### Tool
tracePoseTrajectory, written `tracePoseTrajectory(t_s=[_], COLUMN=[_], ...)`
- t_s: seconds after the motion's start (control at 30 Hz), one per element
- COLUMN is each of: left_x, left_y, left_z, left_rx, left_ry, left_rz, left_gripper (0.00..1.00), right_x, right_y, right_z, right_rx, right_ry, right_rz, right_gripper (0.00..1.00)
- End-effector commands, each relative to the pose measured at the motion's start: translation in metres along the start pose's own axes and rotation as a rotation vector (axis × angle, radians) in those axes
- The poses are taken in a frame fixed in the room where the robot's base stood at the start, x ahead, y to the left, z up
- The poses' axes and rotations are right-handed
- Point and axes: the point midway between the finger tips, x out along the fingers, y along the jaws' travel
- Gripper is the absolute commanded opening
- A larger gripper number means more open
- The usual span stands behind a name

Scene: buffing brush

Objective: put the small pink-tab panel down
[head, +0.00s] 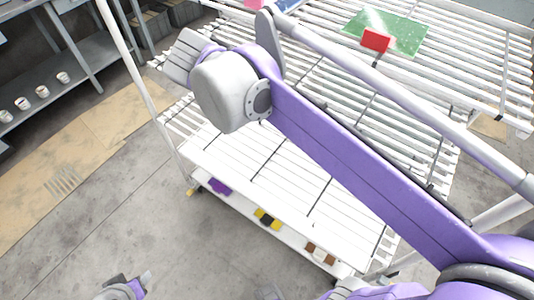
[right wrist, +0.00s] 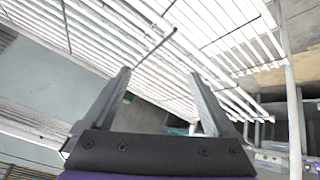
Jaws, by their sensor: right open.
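A pink piece (head: 254,4) shows at the top edge of the head view, beside a blue patch (head: 287,5). Both are cut off by the frame and partly behind my right arm, so I cannot tell whether they belong to the small pink-tab panel. My right gripper (right wrist: 160,73) is open in the right wrist view, with nothing between its fingers and white rack slats beyond. In the head view my right arm reaches over the rack to the upper left. Part of my left gripper (head: 146,277) shows low at the left, over the floor; its jaws are unclear.
A green panel with a red tab (head: 376,40) lies on the upper level of the white slatted rack (head: 470,60). Purple, yellow-black and brown items (head: 268,219) sit along the rack's lower front. A grey shelf (head: 60,75) with several white cups stands left; floor between is clear.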

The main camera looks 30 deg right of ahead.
Motion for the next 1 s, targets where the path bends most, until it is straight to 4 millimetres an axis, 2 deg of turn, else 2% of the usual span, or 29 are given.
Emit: tracePoseTrajectory(t_s=[0.03, 0.1, 0.2, 0.3, 0.4, 0.5, 0.57, 0.8, 0.93, 1.0], left_x=[0.000, 0.000, 0.000, 0.000, 0.000, 0.000, 0.000, -0.001, -0.013, -0.013], left_y=[0.000, 0.000, 0.000, 0.000, 0.000, 0.000, 0.000, 0.000, 0.000, 0.000], left_z=[0.000, 0.000, 0.000, 0.000, 0.000, 0.000, 0.000, -0.001, -0.011, -0.011], left_rx=[0.000, 0.000, 0.000, 0.000, 0.000, 0.000, 0.000, 0.000, 0.000, 0.000], left_ry=[0.000, 0.000, 0.000, 0.000, 0.000, 0.000, 0.000, 0.000, 0.008, 0.008], left_rz=[0.000, 0.000, 0.000, 0.000, 0.000, 0.000, 0.000, 0.000, 0.000, 0.000], left_gripper=[0.50, 0.50, 0.50, 0.50, 0.50, 0.50, 0.50, 0.50, 0.50, 0.50], right_x=[0.021, 0.045, 0.071, 0.088, 0.098, 0.102, 0.103, 0.102, 0.091, 0.091], right_y=[0.005, 0.004, 0.001, -0.002, -0.005, -0.006, -0.007, -0.007, -0.005, -0.005], right_z=[0.042, 0.096, 0.165, 0.217, 0.249, 0.264, 0.266, 0.265, 0.253, 0.253], right_rx=[-0.072, -0.176, -0.293, -0.372, -0.418, -0.441, -0.446, -0.447, -0.445, -0.445], right_ry=[-0.051, -0.099, -0.119, -0.103, -0.077, -0.061, -0.057, -0.057, -0.049, -0.049], right_rz=[-0.070, -0.184, -0.337, -0.456, -0.530, -0.566, -0.573, -0.573, -0.574, -0.574], right_gripper=[0.92, 0.92, 0.92, 0.92, 0.92, 0.92, 0.92, 0.92, 0.92, 0.92])
